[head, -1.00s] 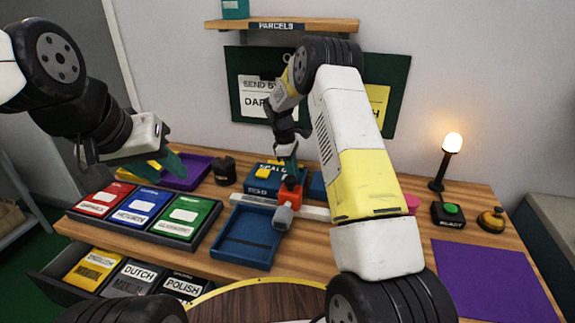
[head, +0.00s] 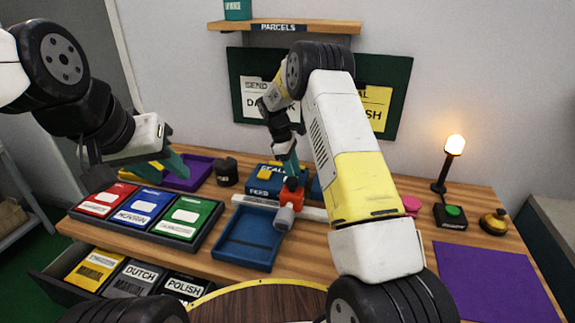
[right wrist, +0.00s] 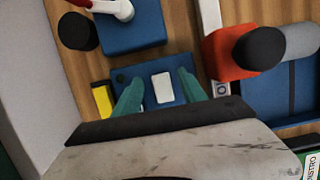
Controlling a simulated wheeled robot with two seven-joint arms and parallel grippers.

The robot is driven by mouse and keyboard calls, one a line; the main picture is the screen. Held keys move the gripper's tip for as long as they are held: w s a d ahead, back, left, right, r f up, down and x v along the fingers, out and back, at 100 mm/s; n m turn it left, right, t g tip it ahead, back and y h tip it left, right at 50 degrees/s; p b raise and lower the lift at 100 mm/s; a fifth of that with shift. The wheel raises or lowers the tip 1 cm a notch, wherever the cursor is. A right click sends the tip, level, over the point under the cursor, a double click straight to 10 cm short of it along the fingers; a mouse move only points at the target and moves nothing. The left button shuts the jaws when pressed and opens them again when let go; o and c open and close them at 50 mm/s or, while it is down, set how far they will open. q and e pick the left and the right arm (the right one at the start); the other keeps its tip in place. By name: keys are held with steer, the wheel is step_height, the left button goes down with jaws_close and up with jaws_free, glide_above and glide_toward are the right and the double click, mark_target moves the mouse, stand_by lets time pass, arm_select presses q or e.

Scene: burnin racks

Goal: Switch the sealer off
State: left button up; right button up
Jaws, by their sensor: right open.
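The sealer is a blue box (head: 262,187) with white lettering and a yellow part on top, standing at the middle of the table. In the right wrist view the blue box (right wrist: 150,72) has a white rectangular patch on its face and a small dark knob. My right gripper (head: 287,165) is just over it. In the right wrist view its open teal fingers (right wrist: 160,76) straddle the white patch, with nothing held; I cannot tell if they touch the box. My left gripper (head: 175,164) hangs over the purple tray area at left; its opening is unclear.
An orange block with a grey cylinder (head: 287,215) stands close in front of the sealer, by the blue tray (head: 246,262). A lit lamp (head: 454,146), a green button box (head: 452,216) and a bell (head: 494,222) are at right. A purple mat (head: 495,280) lies clear.

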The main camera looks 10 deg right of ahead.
steer(key=v, duration=0.7)
steer(key=s+d+r+m+t+y, duration=0.3)
steer(key=s+r+m, duration=0.3)
steer(key=s+r, duration=1.1)
steer(key=s+r+m+t+y, duration=0.1)
steer(key=s+r+m+t, duration=0.1)
steer(key=s, duration=0.7)
steer(key=s+r+m+t+y, duration=0.1)
steer(key=s+m, duration=0.3)
steer(key=s, duration=0.6)
steer(key=shift+s+a+r+m+t, duration=0.3)
steer(key=shift+a+r+m+t, duration=0.1)
steer(key=shift+t, duration=0.4)
steer(key=shift+c, duration=1.4)
steer(key=shift+d, duration=0.1)
